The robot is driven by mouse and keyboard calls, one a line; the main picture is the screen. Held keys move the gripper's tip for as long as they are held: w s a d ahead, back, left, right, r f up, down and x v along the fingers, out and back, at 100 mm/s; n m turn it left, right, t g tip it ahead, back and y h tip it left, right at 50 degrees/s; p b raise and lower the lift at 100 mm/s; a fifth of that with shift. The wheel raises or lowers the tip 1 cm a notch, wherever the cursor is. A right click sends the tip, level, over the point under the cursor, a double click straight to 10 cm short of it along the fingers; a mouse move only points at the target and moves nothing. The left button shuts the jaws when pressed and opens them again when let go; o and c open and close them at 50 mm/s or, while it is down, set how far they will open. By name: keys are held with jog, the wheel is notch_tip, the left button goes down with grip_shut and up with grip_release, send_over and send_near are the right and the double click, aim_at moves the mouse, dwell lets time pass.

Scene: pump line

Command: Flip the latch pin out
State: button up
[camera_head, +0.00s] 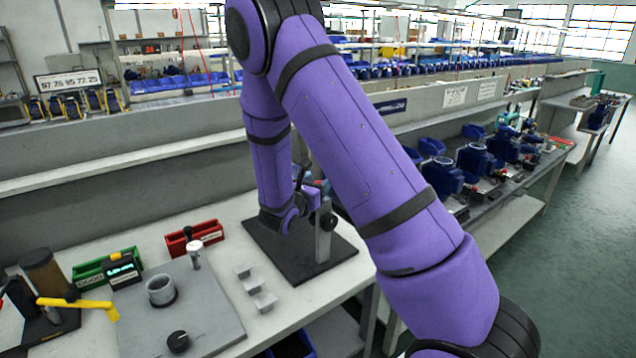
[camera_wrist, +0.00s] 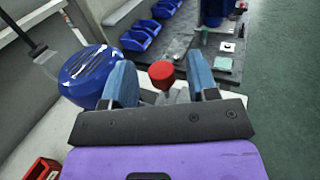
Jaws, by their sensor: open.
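A red round knob (camera_wrist: 162,73) on a short pale stem, which looks like the latch pin, shows in the middle of the wrist view. My gripper (camera_wrist: 163,82) is open, with one blue finger pad on each side of the knob and visible gaps to both. In the head view my gripper (camera_head: 314,194) is beside an upright grey post (camera_head: 323,240) on a dark base plate (camera_head: 272,240). My arm hides part of this fixture, and I cannot make out the red knob there. Whether the pin is in or out cannot be told.
A blue rounded housing (camera_wrist: 84,77) is close to the left finger. Left on the bench are a red bin (camera_head: 208,232), a green bin (camera_head: 90,274), a grey plate (camera_head: 213,318) with a metal ring (camera_head: 161,291), and small grey blocks (camera_head: 264,302). Floor is clear at right.

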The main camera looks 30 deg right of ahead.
jog(key=v, duration=0.9)
jog(key=shift+a, duration=0.2)
jog(key=s+d+r+m+g+y, duration=0.2)
jog(key=s+r+m+g, duration=0.3)
jog(key=s+r+m, duration=0.15)
jog(key=s+d+r+m+g+y, duration=0.3)
jog(key=s+r+m+g, duration=0.15)
jog(key=s+m, duration=0.3)
jog(key=s+a+r+m+t+y, duration=0.3)
jog(key=s+a+r+m+y, duration=0.1)
jog(key=s, duration=0.3)
jog(key=s+a+r+m+t+y, duration=0.3)
jog(key=s+a+r+m+y, duration=0.2)
jog(key=s+a+r+y, duration=0.1)
jog(key=shift+s+a+r+m+y, duration=0.3)
jog(key=shift+s+r+y, duration=0.15)
jog(key=shift+s, duration=0.8)
